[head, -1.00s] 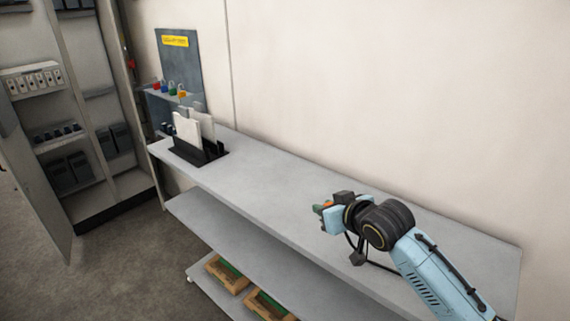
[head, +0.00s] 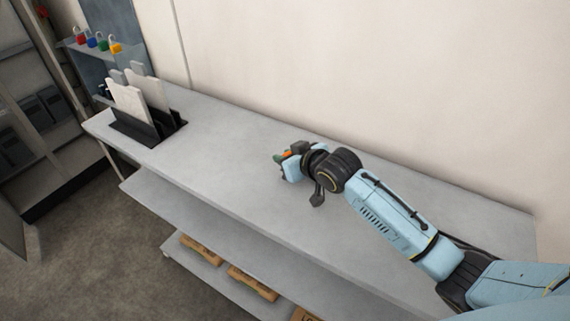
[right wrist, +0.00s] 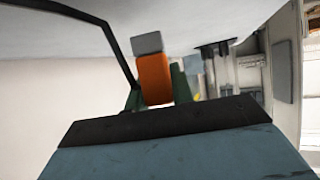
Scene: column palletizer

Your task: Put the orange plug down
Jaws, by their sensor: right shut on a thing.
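The orange plug (right wrist: 154,78) shows in the right wrist view as an orange block with a grey end, between the green fingers of my right gripper (right wrist: 155,100). In the head view my right gripper (head: 282,160) is shut on the plug, of which only a bit of orange (head: 290,153) shows. The gripper is over the middle of the grey bench top (head: 230,180). I cannot tell whether the plug touches the surface. My left gripper is not in view.
A black rack with upright white boards (head: 128,102) stands at the bench's far left end. Lower shelves (head: 185,215) hold brown boxes (head: 252,283). The bench top around the gripper is clear.

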